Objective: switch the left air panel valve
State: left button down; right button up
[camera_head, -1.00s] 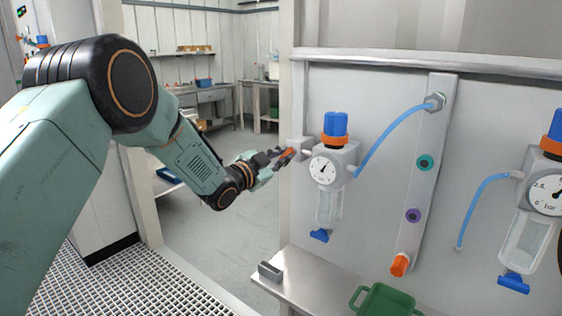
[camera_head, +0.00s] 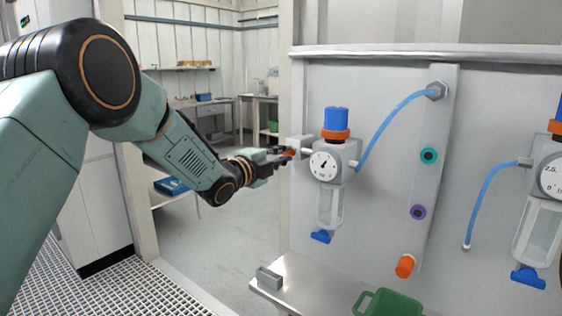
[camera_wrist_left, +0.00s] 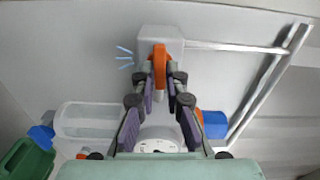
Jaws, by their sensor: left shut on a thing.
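The left air panel valve is a grey block (camera_head: 299,143) with an orange handle (camera_head: 290,153), left of the gauge on the left regulator (camera_head: 331,166). In the left wrist view the orange handle (camera_wrist_left: 160,60) stands upright in the picture in front of the grey block (camera_wrist_left: 163,36). My left gripper (camera_head: 283,155) is at the handle, its fingertips (camera_wrist_left: 160,80) closed on both sides of it. The fingers partly hide the handle in the head view. My right gripper is not in view.
A second regulator (camera_head: 541,225) with blue tubing is at the right. A slanted manifold bar (camera_head: 423,185) carries teal, purple and orange ports. Below is a steel shelf (camera_head: 300,290) with a green tray (camera_head: 388,305). A doorway with open floor lies left of the panel.

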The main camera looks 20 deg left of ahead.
pick_arm(q)
jog(key=shift+r+m, duration=0.25)
jog(key=shift+m, duration=0.25)
jog(key=c, duration=1.4)
grip_release()
jog(key=shift+d+f, duration=0.1)
jog(key=shift+f, duration=0.1)
jog(key=shift+w, duration=0.1)
jog(key=v, duration=1.2)
